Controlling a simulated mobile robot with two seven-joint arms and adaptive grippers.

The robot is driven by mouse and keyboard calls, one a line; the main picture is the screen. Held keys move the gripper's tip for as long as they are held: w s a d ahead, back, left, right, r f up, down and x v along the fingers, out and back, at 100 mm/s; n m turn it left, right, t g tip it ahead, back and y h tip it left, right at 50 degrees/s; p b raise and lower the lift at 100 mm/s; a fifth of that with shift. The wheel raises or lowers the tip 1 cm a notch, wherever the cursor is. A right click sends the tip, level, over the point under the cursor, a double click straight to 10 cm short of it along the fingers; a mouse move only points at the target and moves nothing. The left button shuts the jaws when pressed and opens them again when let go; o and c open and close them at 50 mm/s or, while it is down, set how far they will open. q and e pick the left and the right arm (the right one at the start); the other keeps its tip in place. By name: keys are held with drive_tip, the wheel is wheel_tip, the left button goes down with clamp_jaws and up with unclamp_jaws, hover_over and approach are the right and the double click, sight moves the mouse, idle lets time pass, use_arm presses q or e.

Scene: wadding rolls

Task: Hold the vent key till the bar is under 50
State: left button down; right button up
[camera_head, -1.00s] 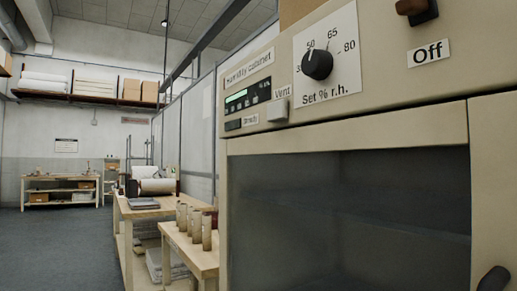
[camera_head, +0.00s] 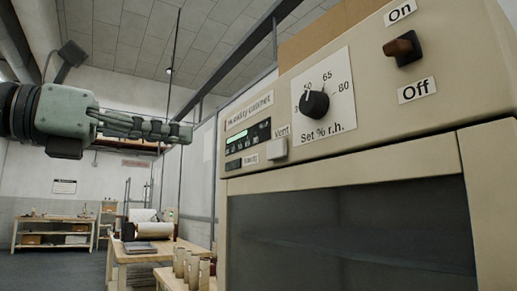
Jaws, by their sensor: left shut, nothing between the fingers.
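The humidity cabinet (camera_head: 245,178) fills the right side of the head view. Its light square vent key (camera_head: 276,149) sits under a "Vent" label. Left of it is a small dark display (camera_head: 248,136) with a green bar; no figure on it is legible. My left gripper (camera_head: 190,133) comes in from the left, shut and empty. In the picture its fingertips are left of the display and apart from the vent key. My right gripper is not in view.
A black dial (camera_head: 315,104) marked "Set % r.h." and a brown toggle switch (camera_head: 401,46) between "On" and "Off" are on the same panel. A wooden bench (camera_head: 135,254) with rolls stands below left. A farther table (camera_head: 53,229) stands against the back wall.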

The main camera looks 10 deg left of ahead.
use_arm(q)
drive_tip(key=shift+d, duration=0.1)
drive_tip(key=p, duration=0.3)
approach(274, 148)
drive_tip(key=x, duration=0.5)
drive_tip(key=shift+w+d, duration=0.15)
drive_tip(key=shift+d, duration=0.1)
drive_tip(key=shift+w+d+f, duration=0.1)
drive_tip(key=shift+w+d, duration=0.35)
drive_tip(key=shift+w, duration=0.05)
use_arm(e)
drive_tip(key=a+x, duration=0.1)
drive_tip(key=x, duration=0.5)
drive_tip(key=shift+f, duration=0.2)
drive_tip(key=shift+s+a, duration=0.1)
